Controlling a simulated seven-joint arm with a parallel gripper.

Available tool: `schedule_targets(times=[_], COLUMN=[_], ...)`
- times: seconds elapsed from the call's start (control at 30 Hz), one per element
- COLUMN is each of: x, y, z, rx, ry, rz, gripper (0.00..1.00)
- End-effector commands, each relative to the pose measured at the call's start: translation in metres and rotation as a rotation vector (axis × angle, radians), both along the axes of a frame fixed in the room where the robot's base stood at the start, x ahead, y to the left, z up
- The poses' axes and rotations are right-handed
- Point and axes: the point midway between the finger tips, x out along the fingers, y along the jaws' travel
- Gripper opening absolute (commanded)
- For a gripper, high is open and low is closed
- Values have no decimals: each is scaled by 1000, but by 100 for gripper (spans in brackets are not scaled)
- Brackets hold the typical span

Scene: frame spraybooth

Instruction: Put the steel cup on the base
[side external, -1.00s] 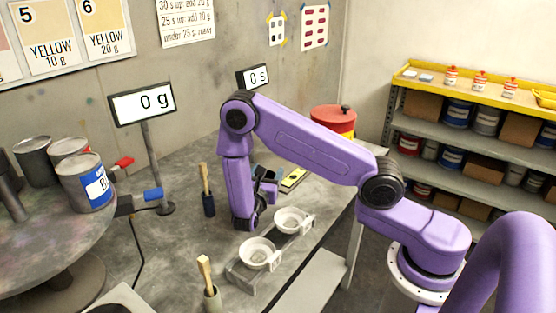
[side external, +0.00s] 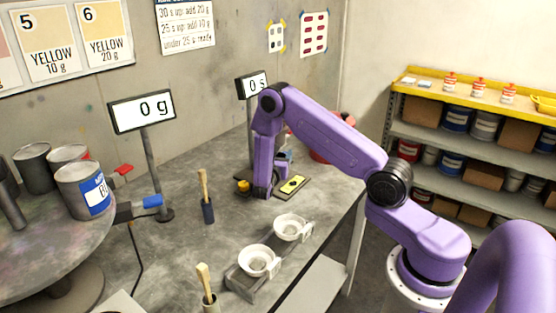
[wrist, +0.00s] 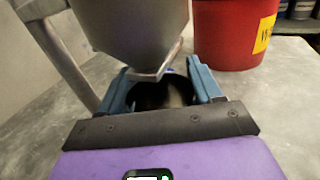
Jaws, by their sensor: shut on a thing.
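My gripper (wrist: 160,85) points away from the side camera, low over the back of the bench, and is shut on the steel cup. In the wrist view the steel cup (wrist: 135,35) is a large grey metal body filling the top, narrowing to a small lip above the blue fingers. A dark, shadowed area lies between the fingers. In the side view the arm hides most or all of the cup.
A red can (wrist: 232,30) stands close on the right. A timer display (side external: 252,85) on a post is close on the left. White bowls (side external: 258,260) on a rack and brushes in holders (side external: 207,210) stand in front. An orange knob-like thing (side external: 243,185) is beside my wrist.

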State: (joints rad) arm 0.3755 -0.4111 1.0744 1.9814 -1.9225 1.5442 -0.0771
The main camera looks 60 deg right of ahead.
Motion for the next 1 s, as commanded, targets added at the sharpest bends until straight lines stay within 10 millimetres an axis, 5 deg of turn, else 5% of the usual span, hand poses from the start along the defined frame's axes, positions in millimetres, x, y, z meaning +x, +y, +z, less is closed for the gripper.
schedule_targets(times=[0.47,0.5,0.57,1.0], x=[0,0,0,-2], y=[4,4,4,9], z=[-16,-17,-16,-13], rx=[1,1,1,1], ry=[4,4,4,5], rz=[4,4,4,7], gripper=[29,68,87,90])
